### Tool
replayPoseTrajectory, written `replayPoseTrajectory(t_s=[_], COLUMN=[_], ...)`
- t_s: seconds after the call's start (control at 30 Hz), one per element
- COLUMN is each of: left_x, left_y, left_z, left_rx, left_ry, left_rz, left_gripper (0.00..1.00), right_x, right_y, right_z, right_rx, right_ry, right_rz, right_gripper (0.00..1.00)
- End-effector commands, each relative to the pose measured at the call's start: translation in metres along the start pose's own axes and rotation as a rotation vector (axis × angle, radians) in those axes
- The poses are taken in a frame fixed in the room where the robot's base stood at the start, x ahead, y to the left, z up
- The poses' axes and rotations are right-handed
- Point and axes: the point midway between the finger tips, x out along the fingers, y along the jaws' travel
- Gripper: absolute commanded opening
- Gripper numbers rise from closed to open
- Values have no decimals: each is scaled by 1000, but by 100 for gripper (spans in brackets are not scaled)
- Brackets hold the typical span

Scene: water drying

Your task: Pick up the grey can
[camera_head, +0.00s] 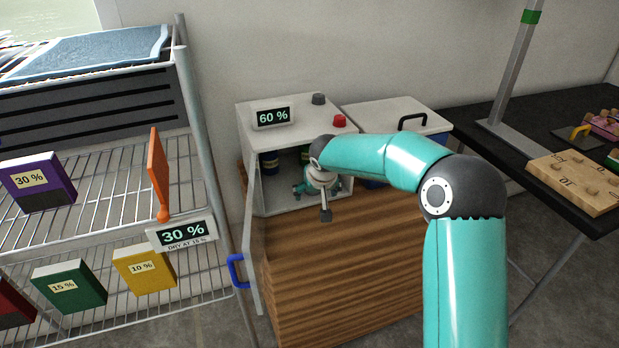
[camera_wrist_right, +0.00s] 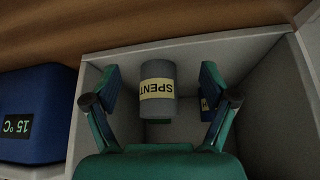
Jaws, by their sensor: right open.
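The grey can (camera_wrist_right: 158,75) shows in the right wrist view with a cream label that reads SPENT upside down. It is inside a grey-walled compartment. My right gripper (camera_wrist_right: 160,88) is open, with one teal finger on each side of the can and a visible gap on both sides. In the head view my right gripper (camera_head: 318,186) reaches into the open white cabinet (camera_head: 285,205); the arm and wrist hide much of the inside, and I cannot make out the grey can there. My left gripper is not in view.
The cabinet door (camera_head: 253,250) with a blue handle hangs open. A blue box (camera_wrist_right: 35,115) marked 15 °C is beside the compartment. A wire rack (camera_head: 110,190) stands left, a black table (camera_head: 490,120) right.

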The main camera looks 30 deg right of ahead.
Motion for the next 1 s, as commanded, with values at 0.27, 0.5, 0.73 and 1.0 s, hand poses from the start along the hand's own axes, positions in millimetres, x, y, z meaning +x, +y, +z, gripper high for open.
replayPoseTrajectory(t_s=[0.27, 0.5, 0.73, 1.0], left_x=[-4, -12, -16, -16], left_y=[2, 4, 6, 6], left_z=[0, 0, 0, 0], left_rx=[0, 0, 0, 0], left_ry=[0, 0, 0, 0], left_rz=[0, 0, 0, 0], left_gripper=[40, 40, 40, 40], right_x=[8, 21, 38, 43], right_y=[4, 5, 5, 5], right_z=[-14, -37, -51, -52], right_rx=[4, 7, 5, 5], right_ry=[-1, -1, -4, 0], right_rz=[3, 3, 3, 2], right_gripper=[84, 84, 84, 84])
